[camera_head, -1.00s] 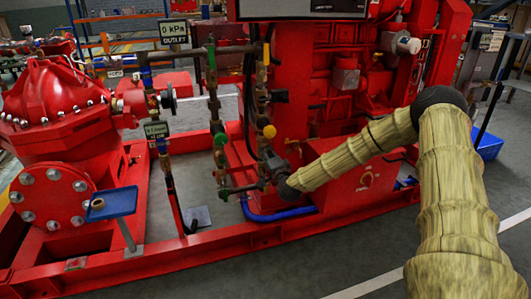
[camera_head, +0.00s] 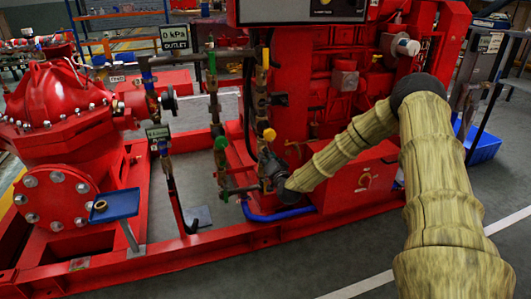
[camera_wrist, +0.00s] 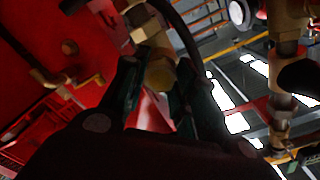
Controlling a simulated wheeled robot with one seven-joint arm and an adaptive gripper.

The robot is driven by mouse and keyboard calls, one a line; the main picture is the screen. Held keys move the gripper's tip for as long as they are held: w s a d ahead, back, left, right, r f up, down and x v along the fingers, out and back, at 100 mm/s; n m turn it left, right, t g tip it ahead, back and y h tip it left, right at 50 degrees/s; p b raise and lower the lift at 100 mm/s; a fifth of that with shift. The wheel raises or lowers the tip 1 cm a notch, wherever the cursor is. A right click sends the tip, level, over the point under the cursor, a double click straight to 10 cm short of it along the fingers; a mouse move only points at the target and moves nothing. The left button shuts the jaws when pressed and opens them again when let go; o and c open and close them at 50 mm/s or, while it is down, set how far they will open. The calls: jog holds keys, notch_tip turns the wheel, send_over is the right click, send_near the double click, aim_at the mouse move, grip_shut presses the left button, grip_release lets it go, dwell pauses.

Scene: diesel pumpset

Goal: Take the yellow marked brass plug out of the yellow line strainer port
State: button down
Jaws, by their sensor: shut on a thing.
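My gripper (camera_head: 268,168) is at the lower part of the yellow marked line (camera_head: 261,90), just below a yellow knob (camera_head: 269,135). In the wrist view my gripper (camera_wrist: 158,82) is shut on a hexagonal brass plug (camera_wrist: 160,70), with one dark finger on each side of it. Brass fittings of the line (camera_wrist: 145,28) are just above the plug and look in line with it. I cannot tell whether the plug is still inside the strainer port. In the head view my gripper hides the plug and the port.
A green marked line (camera_head: 215,100) stands just left of the yellow one. A blue tray (camera_head: 120,203) with a small brass-coloured ring stands front left. A blue hose (camera_head: 270,216) runs low beside my gripper. The red engine (camera_head: 330,100) is behind. Grey floor (camera_head: 300,275) is free in front.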

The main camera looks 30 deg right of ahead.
jog(key=c, duration=1.7)
grip_release()
grip_shut()
jog(key=shift+p+v, duration=0.45)
jog(key=shift+v, duration=0.5)
jog(key=shift+p+v, duration=1)
jog(key=shift+v, duration=1.4)
